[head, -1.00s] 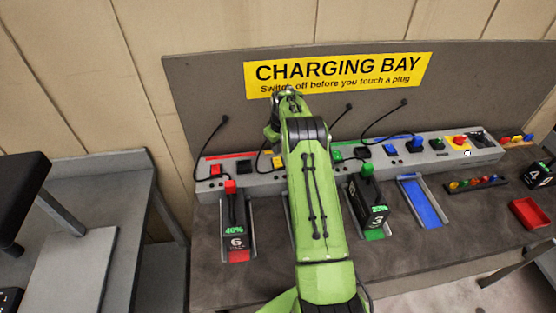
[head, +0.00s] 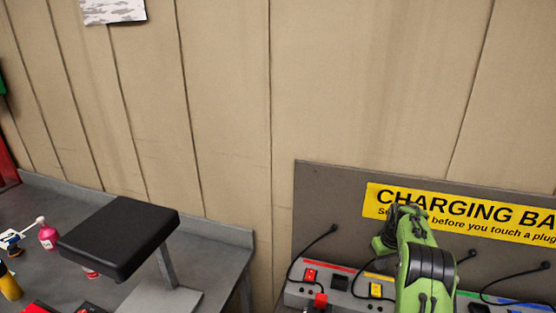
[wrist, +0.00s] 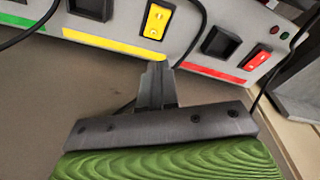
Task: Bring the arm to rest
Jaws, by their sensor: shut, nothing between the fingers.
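My green arm (head: 415,270) reaches over the charging bench toward the Charging Bay sign, and its gripper end is hidden in the head view. In the wrist view my gripper (wrist: 157,70) is shut and empty. Its fingertips point at the front of the charging strip (wrist: 105,15), overlapping the edge by the yellow stripe in the picture. A yellow switch (wrist: 157,20) is just beyond them and a red switch (wrist: 258,55) is to the right. I cannot tell whether the fingertips touch the strip.
The Charging Bay sign (head: 450,212) hangs on the grey back panel (head: 325,215). Black cables (head: 312,245) stand up from the strip. Bare wall fills the upper middle.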

